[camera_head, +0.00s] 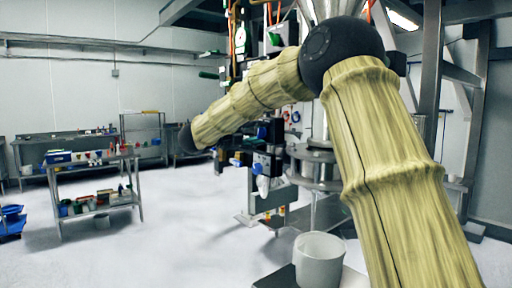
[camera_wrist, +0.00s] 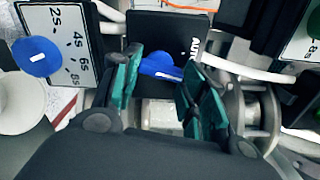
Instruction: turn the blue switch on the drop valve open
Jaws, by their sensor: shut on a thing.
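The blue switch (camera_wrist: 160,66) sits on a black panel (camera_wrist: 150,28) marked "AUTO" in the wrist view. My gripper (camera_wrist: 158,82) has its two green-padded fingers on either side of the switch and is shut on it. The ends of the switch are partly covered by the fingers. In the head view my arm crosses in front of the machine, and my gripper and the switch cannot be made out clearly there.
A round blue knob (camera_wrist: 36,56) on a white dial plate (camera_wrist: 66,30) is at the left of the wrist view. A metal pipe and flange (camera_wrist: 252,112) are at the right. In the head view a white bucket (camera_head: 319,262) stands in front, and a cluttered work table (camera_head: 97,165) is at the left.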

